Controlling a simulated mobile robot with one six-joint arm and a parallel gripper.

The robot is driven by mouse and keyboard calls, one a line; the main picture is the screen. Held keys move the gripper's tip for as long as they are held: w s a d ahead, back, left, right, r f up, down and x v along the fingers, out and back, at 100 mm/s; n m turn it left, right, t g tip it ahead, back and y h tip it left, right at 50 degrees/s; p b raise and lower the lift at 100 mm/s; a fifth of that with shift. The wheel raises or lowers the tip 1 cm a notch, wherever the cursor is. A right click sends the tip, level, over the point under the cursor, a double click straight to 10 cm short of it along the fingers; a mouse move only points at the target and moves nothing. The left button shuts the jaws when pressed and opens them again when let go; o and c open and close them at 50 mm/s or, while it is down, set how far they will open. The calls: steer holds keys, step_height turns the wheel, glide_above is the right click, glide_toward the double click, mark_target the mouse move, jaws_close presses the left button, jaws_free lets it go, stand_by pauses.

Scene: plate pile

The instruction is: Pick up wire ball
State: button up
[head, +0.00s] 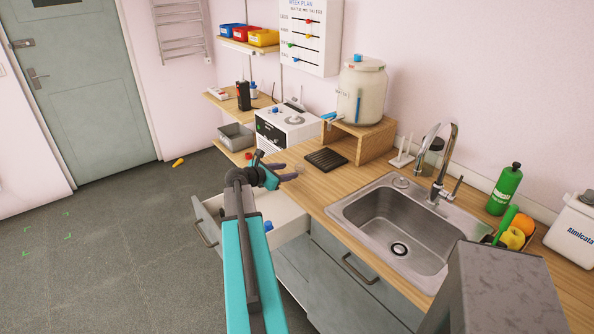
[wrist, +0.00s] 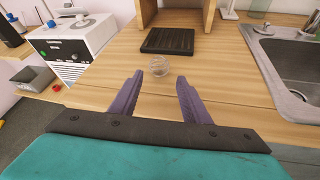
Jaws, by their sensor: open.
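The wire ball (wrist: 159,66) is a small, pale, round tangle on the wooden counter (wrist: 110,80). In the wrist view it lies just beyond my fingertips and between their lines, apart from them. In the head view the ball (head: 299,168) is small and faint, just right of my gripper's fingers. My gripper (wrist: 159,80) is open and empty, with two purple fingers pointing toward the ball. In the head view my gripper (head: 286,172) is over the counter's left end, above an open drawer (head: 283,212).
A black ridged mat (wrist: 168,41) lies behind the ball, in front of a wooden stand (head: 368,141) bearing a large jar (head: 361,90). A white boxy device (wrist: 76,47) stands to the left. A metal sink (head: 395,225) is to the right.

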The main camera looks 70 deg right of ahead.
mark_target(296, 168)
steer(key=shift+x, duration=1)
steer(key=shift+d, duration=0.1)
steer(key=shift+r+p+x, duration=0.15)
steer(key=shift+p+x, duration=0.45)
steer(key=shift+x, duration=0.3)
steer(key=shift+r+p+x, duration=0.1)
steer(key=shift+p+x, duration=0.5)
steer(key=shift+x, duration=1.1)
steer(key=shift+w, duration=0.1)
steer(key=c, duration=0.8)
